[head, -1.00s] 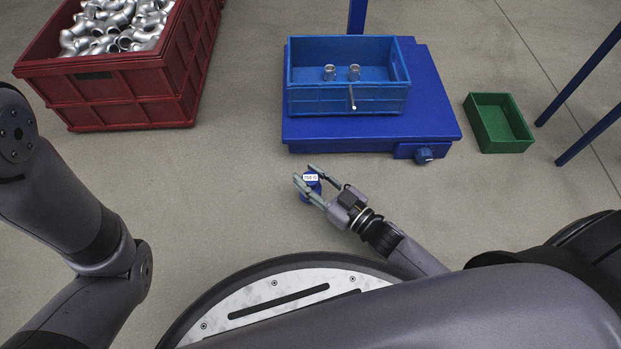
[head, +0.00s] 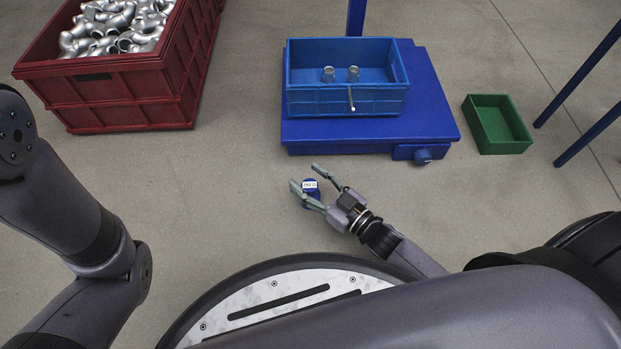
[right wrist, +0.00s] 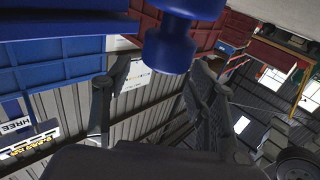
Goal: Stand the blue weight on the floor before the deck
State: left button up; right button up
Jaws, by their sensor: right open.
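The blue weight (head: 310,188), with a white label on top, is on the floor in front of the blue deck (head: 430,110) in the head view. It seems to stand upright; its base is partly hidden by a finger. My right gripper (head: 304,175) is open, with its fingers apart on either side of the weight. In the right wrist view the weight (right wrist: 170,48) shows at the top, between the two spread fingers, with a visible gap to each. My left gripper is out of view.
A blue crate (head: 345,102) with two metal pieces stands on the deck. A red crate (head: 130,100) full of metal elbows is at the upper left, a green tray (head: 497,148) right of the deck. Blue legs (head: 590,130) rise at the right. Floor around the weight is clear.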

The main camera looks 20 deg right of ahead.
jog(key=shift+f, duration=0.5)
jog(key=shift+w+r, duration=0.1)
jog(key=shift+r, duration=0.5)
jog(key=p+v, duration=0.6)
jog(key=v, duration=0.6)
jog(key=shift+r+p, duration=0.25)
jog(key=shift+p, duration=0.05)
